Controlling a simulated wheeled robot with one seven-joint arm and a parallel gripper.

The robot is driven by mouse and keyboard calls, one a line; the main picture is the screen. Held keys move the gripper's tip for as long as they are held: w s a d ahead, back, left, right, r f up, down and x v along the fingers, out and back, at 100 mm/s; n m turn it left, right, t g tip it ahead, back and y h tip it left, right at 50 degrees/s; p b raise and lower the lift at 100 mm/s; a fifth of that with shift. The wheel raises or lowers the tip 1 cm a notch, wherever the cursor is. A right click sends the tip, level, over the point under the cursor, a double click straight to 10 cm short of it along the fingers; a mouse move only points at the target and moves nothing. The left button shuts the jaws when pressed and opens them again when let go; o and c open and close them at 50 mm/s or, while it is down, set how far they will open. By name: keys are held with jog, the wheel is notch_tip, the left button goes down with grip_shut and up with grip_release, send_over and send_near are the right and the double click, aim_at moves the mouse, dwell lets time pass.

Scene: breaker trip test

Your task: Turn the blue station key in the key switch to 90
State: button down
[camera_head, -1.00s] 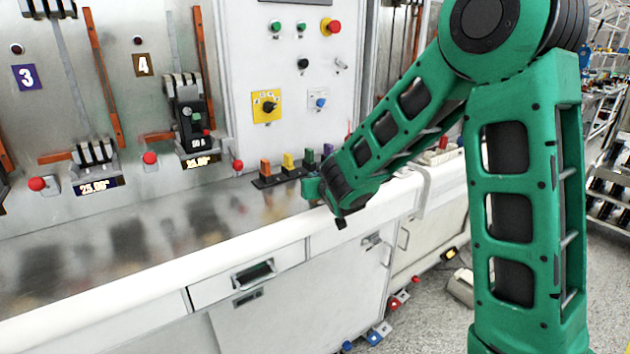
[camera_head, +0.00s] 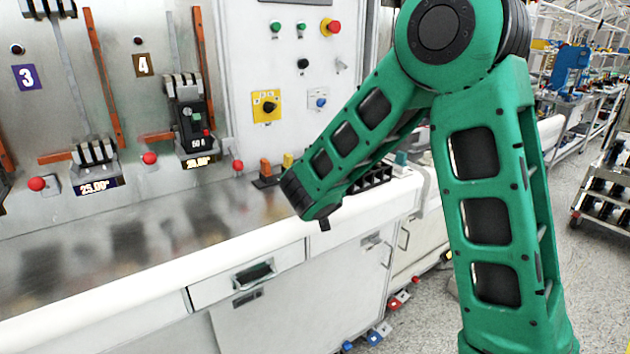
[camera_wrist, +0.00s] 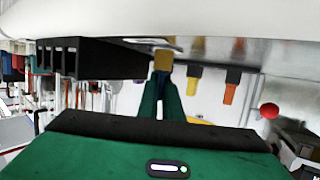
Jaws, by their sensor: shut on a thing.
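My gripper (camera_wrist: 162,92) shows in the wrist view with its green fingers closed on a narrow dark-blue piece, which looks like the blue key (camera_wrist: 162,77). A tan, brass-like block (camera_wrist: 164,60) shows at the fingertips, in line with it; I cannot tell whether it belongs to the key. In the head view my forearm hides the gripper and what it holds. A small switch with a blue centre on a pale plate (camera_head: 318,99) is on the upright panel. A black selector on a yellow plate (camera_head: 267,106) is to its left. The gripper appears low over the counter, apart from both.
Orange (camera_head: 265,167) and yellow (camera_head: 288,160) handles stand in a dark holder at the back of the counter. A black slotted rack (camera_head: 372,178) is right of my forearm. Red knobs (camera_head: 238,166) stick out from the wall. The counter's left part (camera_head: 130,235) is clear.

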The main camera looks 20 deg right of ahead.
jog(key=shift+f+m+g+h, duration=0.1)
jog(key=shift+m+g+h, duration=0.2)
jog(key=shift+m+h, duration=0.55)
jog(key=shift+h, duration=0.25)
jog(key=shift+a+m+g+h, duration=0.1)
jog(key=shift+m+g+h, duration=0.3)
jog(key=shift+m+h, duration=0.55)
jog(key=shift+h, duration=0.05)
jog(key=shift+m+g+h, duration=1)
